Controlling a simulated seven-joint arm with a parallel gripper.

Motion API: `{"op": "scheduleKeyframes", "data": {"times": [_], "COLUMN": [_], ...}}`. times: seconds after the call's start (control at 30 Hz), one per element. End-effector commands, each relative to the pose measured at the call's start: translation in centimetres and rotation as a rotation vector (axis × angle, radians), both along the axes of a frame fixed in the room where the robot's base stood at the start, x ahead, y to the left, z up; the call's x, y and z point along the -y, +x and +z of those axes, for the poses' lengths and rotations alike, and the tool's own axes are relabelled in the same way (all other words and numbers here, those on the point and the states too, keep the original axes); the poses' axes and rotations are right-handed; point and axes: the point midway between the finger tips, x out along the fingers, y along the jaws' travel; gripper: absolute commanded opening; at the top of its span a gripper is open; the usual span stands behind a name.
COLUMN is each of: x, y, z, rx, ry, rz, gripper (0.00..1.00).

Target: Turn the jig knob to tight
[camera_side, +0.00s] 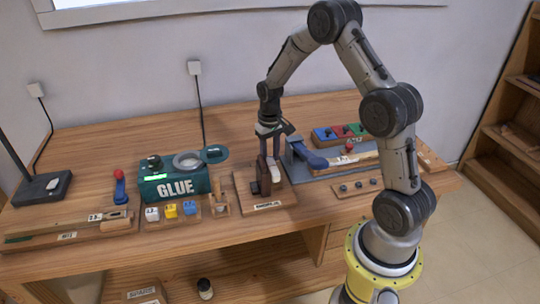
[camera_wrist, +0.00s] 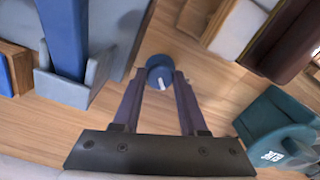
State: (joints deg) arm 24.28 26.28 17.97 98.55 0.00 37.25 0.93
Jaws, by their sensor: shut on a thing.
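My gripper (camera_wrist: 160,80) is shut on a round blue knob (camera_wrist: 160,70) between its two purple fingertips. A white pointer mark on the knob points down in the wrist view, towards my gripper's body. In the side view my gripper (camera_side: 269,150) points down just behind the jig, which hides the knob there. The jig (camera_side: 262,184) has dark brown blocks and a white piece on a wooden board; its small front label is too blurred to read. In the wrist view a reddish-brown block and a white piece (camera_wrist: 238,25) lie at the top right.
A teal glue machine (camera_side: 174,186) stands left of the jig. A grey stand with a blue lever (camera_side: 306,153) stands close on the right. Bare table surrounds the knob.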

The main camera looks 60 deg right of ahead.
Motion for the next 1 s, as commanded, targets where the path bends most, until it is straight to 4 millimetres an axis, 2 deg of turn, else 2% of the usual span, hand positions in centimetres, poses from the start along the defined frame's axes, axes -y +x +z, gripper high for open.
{"op": "scheduleKeyframes", "data": {"times": [0.6, 1.0], "x": [0.03, 0.06], "y": [0.09, 0.12], "z": [0.2, 0.24], "rx": [0.003, 0.004], "ry": [-0.001, -0.001], "rz": [-0.547, -0.727], "gripper": [0.0, 0.0]}}
